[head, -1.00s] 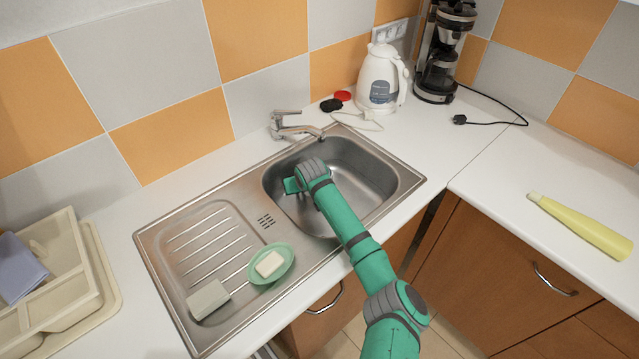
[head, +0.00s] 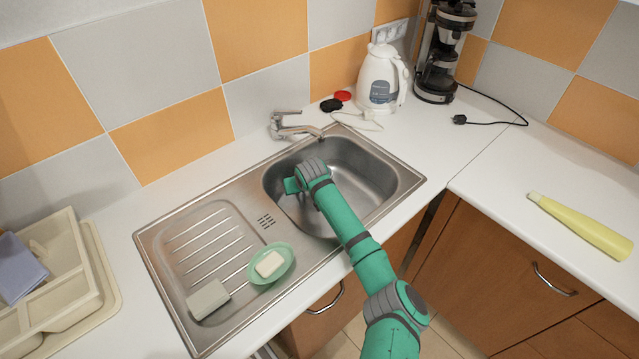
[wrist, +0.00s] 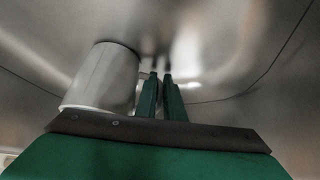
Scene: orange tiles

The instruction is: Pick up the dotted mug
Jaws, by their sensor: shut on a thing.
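In the wrist view, a pale grey-white cylindrical mug (wrist: 103,80) lies to the left of my fingers, inside the steel sink. No dots can be made out on the part that shows. My gripper (wrist: 161,77) has its two green fingers close together beside the mug's right side, shut on it. The gripped part, perhaps a handle, is hidden between the fingers. In the head view my gripper (head: 291,186) is down in the left side of the sink bowl, and the mug is hidden behind my arm.
The sink bowl (head: 375,180) has steel walls close around my gripper, with a faucet (head: 295,128) behind. A kettle (head: 378,75) and coffee maker (head: 440,60) stand at the back. The right counter is mostly clear.

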